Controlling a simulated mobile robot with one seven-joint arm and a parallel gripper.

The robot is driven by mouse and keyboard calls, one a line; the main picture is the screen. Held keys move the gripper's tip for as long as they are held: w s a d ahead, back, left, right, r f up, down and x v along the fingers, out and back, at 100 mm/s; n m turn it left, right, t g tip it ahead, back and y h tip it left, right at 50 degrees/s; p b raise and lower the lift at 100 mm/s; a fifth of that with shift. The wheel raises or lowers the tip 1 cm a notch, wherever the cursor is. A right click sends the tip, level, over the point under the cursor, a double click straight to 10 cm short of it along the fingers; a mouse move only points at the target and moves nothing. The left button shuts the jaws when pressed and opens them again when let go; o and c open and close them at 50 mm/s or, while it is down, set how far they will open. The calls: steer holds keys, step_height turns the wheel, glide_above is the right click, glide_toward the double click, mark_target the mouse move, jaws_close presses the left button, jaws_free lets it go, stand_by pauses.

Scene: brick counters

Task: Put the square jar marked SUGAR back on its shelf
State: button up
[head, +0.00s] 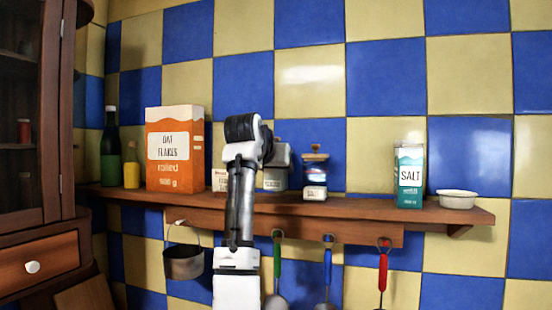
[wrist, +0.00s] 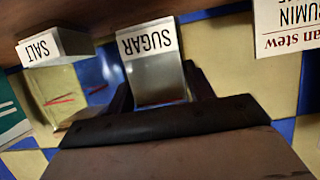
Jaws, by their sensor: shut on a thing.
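The square jar marked SUGAR (wrist: 152,72) shows upside down in the wrist view, between the two dark fingers of my gripper (wrist: 158,95). My gripper is shut on it. In the head view my arm partly covers my gripper (head: 281,154), and the jar (head: 274,180) shows below it at the wooden shelf (head: 350,208). I cannot tell whether its base touches the shelf. A square jar marked SALT (head: 314,184) stands on the shelf to its right; it also shows in the wrist view (wrist: 58,47).
A labelled jar (head: 219,180), partly behind my arm, and the oat flakes box (head: 174,175) are to the left. A salt carton (head: 409,178) and white bowl (head: 457,199) stand at the right. Shelf between the SALT jar and carton is clear. Utensils and a pot (head: 184,263) hang below.

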steer(key=shift+f, duration=0.3)
steer(key=shift+f+b, duration=0.4)
steer(key=shift+f, duration=0.2)
steer(key=o, duration=1.3)
steer(key=b+v, duration=0.4)
steer(key=v, duration=1)
steer(key=shift+b, duration=0.4)
